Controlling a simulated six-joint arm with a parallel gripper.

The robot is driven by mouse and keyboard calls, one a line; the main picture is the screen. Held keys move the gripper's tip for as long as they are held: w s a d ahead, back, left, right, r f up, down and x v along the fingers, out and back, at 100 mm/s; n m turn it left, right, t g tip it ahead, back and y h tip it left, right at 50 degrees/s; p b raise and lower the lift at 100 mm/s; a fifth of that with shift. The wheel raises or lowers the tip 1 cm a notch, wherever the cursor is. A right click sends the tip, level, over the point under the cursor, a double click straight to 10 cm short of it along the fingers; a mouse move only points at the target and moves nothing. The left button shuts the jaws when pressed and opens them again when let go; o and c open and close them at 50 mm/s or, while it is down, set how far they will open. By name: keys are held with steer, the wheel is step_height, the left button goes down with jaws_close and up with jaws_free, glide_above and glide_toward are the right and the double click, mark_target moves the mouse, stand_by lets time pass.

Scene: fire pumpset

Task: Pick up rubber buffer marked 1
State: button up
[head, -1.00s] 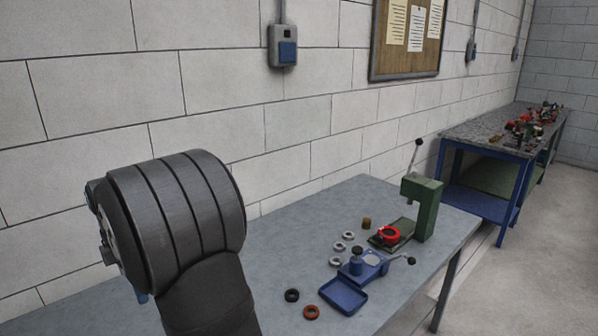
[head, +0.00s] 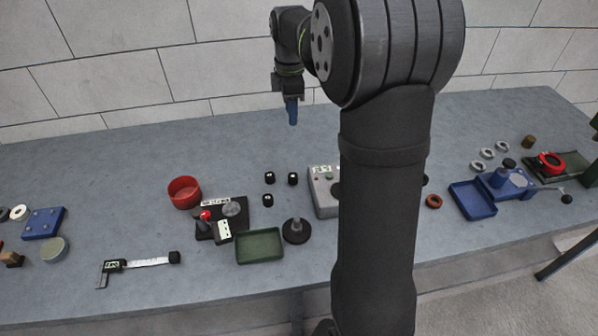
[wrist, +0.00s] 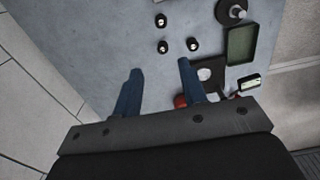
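Three small black cylinders with pale marks on top, likely the rubber buffers, stand upright in a cluster on the bench. In the head view they are the far-left buffer (head: 270,178), the right buffer (head: 293,179) and the near buffer (head: 268,200). They also show in the wrist view, as a top buffer (wrist: 160,20), a left buffer (wrist: 163,47) and a right buffer (wrist: 193,44). The marks are too small to read, so I cannot tell which is 1. My gripper (head: 292,113) hangs above the bench behind them. Its blue fingers (wrist: 157,65) are apart, with nothing between them.
A red bowl (head: 185,192), a dark fixture with a red knob (head: 206,216), a green tray (head: 260,246) and a grey digital instrument (head: 324,190) surround the buffers. A caliper (head: 138,264) lies at the left. My arm hides part of the bench. The bench behind the buffers is clear.

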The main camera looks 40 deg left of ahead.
steer(key=f+m, duration=0.1)
steer(key=m, duration=1.3)
glide_above(293, 176)
step_height(293, 176, down, 6)
steer(key=r, duration=0.1)
step_height(293, 176, down, 18)
steer(key=shift+d+r, duration=0.1)
steer(key=c, duration=0.7)
